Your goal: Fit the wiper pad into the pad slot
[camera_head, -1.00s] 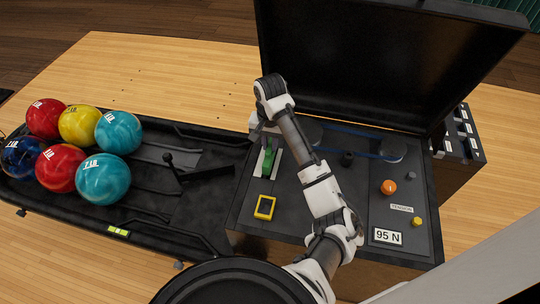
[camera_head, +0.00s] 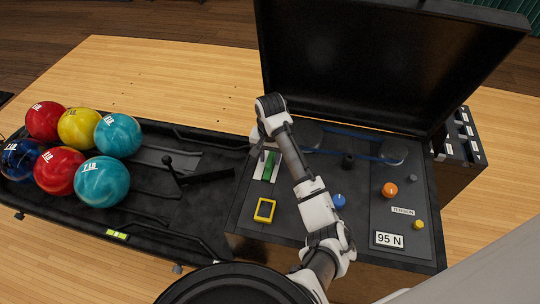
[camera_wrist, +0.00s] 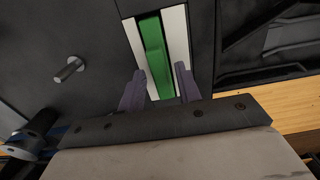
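The green wiper pad (camera_head: 269,166) lies lengthwise between two white strips of the pad slot (camera_head: 276,168) on the dark machine deck. In the wrist view the green pad (camera_wrist: 153,47) runs between the white strips (camera_wrist: 176,34) and looks lined up with them. How deep it sits cannot be told. My gripper (camera_wrist: 160,84) is over the near end of the pad, with one finger on each side. The fingers look spread, with narrow gaps beside the green. In the head view my wrist hides the fingertips and the far end of the slot.
A yellow-framed square (camera_head: 265,210), blue knob (camera_head: 338,201), orange knob (camera_head: 389,190) and yellow knob (camera_head: 419,224) are on the deck. A blue belt (camera_head: 350,133) runs along the back below the raised lid (camera_head: 365,65). Several balls (camera_head: 102,181) sit on the left rack, beside a black lever (camera_head: 180,172).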

